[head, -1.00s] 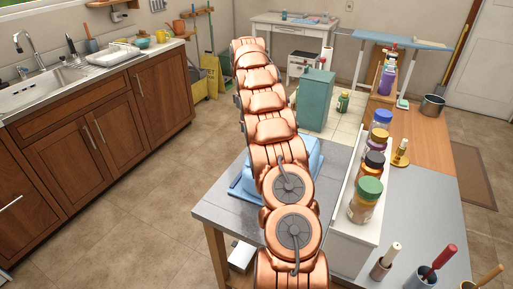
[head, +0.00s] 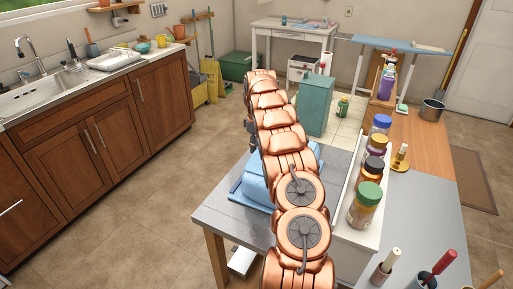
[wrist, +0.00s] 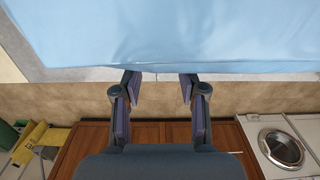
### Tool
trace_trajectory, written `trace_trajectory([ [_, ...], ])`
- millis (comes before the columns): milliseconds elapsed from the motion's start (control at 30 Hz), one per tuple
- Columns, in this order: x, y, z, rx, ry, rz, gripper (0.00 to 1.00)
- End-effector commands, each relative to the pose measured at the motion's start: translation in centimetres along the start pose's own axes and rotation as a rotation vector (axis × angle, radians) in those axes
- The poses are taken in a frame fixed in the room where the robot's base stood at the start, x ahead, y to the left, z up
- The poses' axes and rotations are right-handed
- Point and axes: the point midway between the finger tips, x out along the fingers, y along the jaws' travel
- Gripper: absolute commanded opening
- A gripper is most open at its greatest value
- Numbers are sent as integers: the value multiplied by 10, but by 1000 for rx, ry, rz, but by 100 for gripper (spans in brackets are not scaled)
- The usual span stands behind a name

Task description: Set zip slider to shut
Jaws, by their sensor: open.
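A light blue object with a soft, cloth-like surface (head: 254,184) lies on the grey table, partly hidden behind my arm in the head view. In the wrist view its blue surface (wrist: 170,35) fills the top, with a faintly creased lower edge. I cannot make out a zip slider in either view. My gripper (wrist: 160,82) is open and empty. Its two fingertips are apart, close to the lower edge of the blue surface in the picture; I cannot tell if they touch it.
The grey table (head: 225,222) carries the blue object. Several lidded jars (head: 365,205) stand in a row to the right of my arm. Cups with handled tools (head: 430,285) are at the front right. A wooden sink cabinet (head: 75,140) stands left, with open floor between.

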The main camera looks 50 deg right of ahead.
Motion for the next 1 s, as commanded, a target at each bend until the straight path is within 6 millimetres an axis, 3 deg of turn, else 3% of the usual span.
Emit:
trace_trajectory([
  [233, 18, 0, 0, 1, 1, 0, 42],
  [533, 20, 0, 0, 1, 1, 0, 42],
  [933, 20, 0, 0, 1, 1, 0, 0],
  [1000, 20, 0, 0, 1, 1, 0, 0],
])
